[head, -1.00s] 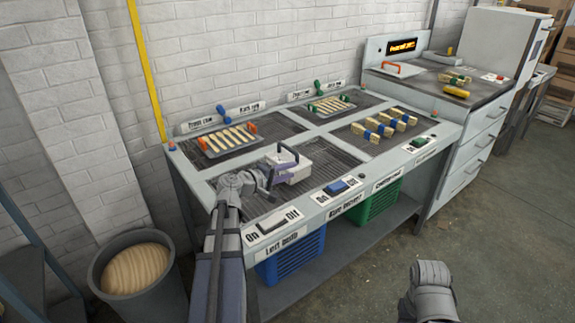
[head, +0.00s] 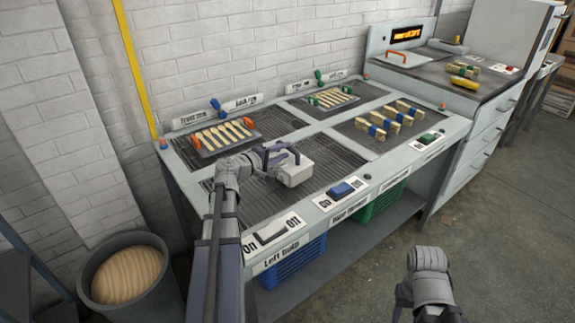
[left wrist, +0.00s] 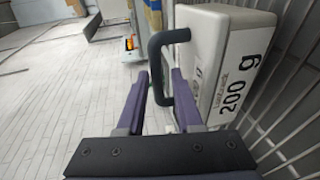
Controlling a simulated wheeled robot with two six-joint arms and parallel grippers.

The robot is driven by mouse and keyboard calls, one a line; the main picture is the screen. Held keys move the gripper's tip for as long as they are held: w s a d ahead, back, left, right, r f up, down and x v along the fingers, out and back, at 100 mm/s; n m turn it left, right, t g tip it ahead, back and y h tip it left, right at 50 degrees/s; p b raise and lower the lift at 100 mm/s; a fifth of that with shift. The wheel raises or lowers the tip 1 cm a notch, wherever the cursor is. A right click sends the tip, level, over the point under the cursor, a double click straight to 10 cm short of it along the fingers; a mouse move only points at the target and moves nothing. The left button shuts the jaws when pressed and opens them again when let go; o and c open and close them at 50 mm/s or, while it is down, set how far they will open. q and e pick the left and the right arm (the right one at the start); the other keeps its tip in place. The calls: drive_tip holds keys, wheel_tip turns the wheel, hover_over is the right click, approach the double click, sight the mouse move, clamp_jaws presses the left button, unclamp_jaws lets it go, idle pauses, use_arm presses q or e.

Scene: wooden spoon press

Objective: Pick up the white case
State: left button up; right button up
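The white case (head: 295,172) sits on the dark slatted bed at the front left of the grey bench in the head view, with a dark handle on its upper left side. In the left wrist view the case (left wrist: 225,65) is marked "200 g", and its dark handle (left wrist: 156,78) sticks out toward my gripper. My left gripper (head: 274,155) is at the handle. In the left wrist view its two purple fingers (left wrist: 160,78) are spread, with the handle between them and visible gaps beside it.
A tray of wooden spoons (head: 223,135) with orange handles lies behind the case; another tray (head: 332,98) has green handles. Several tied bundles (head: 385,121) lie to the right. Switches (head: 342,190) line the front edge. A bin (head: 125,275) stands at left.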

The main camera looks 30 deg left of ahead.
use_arm(q)
drive_tip(key=shift+b+x, duration=0.35)
drive_tip(key=shift+x, duration=2.6)
drive_tip(key=shift+r, duration=0.15)
clamp_jaws()
